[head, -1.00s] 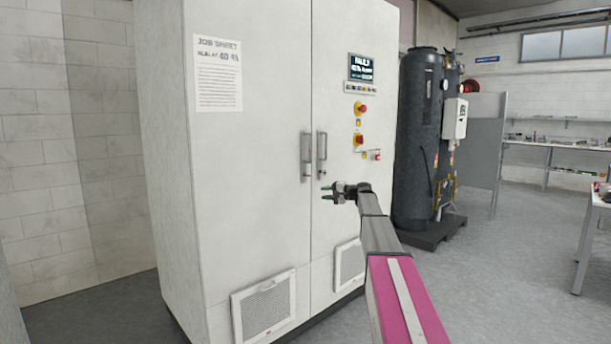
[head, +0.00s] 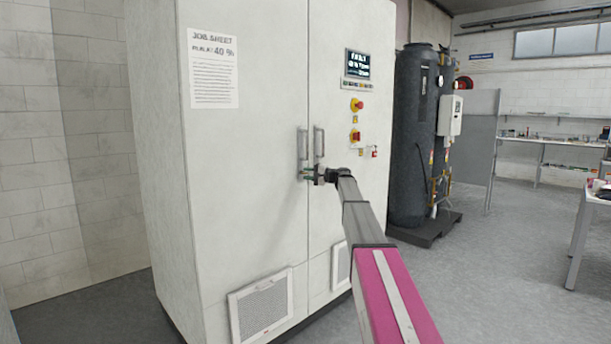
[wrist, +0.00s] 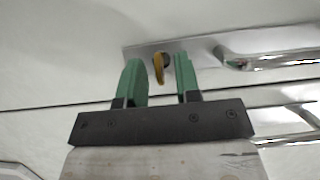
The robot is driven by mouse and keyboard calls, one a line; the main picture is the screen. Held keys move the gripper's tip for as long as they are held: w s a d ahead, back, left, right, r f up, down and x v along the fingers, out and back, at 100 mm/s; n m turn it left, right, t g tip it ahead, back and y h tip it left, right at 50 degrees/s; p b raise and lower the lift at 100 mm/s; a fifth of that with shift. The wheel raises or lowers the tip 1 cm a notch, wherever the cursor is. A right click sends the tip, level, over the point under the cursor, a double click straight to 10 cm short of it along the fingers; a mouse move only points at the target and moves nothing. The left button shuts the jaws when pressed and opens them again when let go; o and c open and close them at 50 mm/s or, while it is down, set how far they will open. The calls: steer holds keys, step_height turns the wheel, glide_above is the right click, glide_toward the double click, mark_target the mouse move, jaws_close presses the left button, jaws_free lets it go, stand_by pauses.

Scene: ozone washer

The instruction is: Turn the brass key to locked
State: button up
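The brass key (wrist: 158,69) sits in a dark lock hole on a metal handle plate (wrist: 200,50) in the wrist view. My gripper (wrist: 160,80) is open, with one green finger on each side of the key. Both fingers look apart from the key, though the gap in depth is hard to tell. In the head view, my gripper (head: 306,174) is at the lower end of the left door handle (head: 302,143). It hides the key there. Whether the key stands at locked cannot be read.
The white cabinet (head: 260,90) carries a right door handle (head: 319,142) close beside my gripper. Red knobs (head: 356,104) and a display panel (head: 358,64) are on the right door. A dark tank (head: 408,140) stands to the right. The floor between is clear.

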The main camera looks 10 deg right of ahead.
steer(key=shift+w+a, duration=0.35)
steer(key=shift+a, duration=0.25)
jaws_close()
steer(key=n+h, duration=0.1)
steer(key=n, duration=0.2)
steer(key=shift+n+g+h, duration=0.3)
steer(key=shift+n+g, duration=0.1)
steer(key=n+h, duration=0.2)
steer(key=n, duration=0.1)
steer(key=shift+s+n, duration=0.1)
steer(key=shift+n, duration=0.2)
steer(key=n+t+h, duration=0.1)
steer(key=n, duration=0.2)
steer(key=shift+h, duration=0.4)
steer(key=shift+n+t+h, duration=0.6)
steer(key=shift+n+h, duration=0.3)
steer(key=shift+n, duration=0.6)
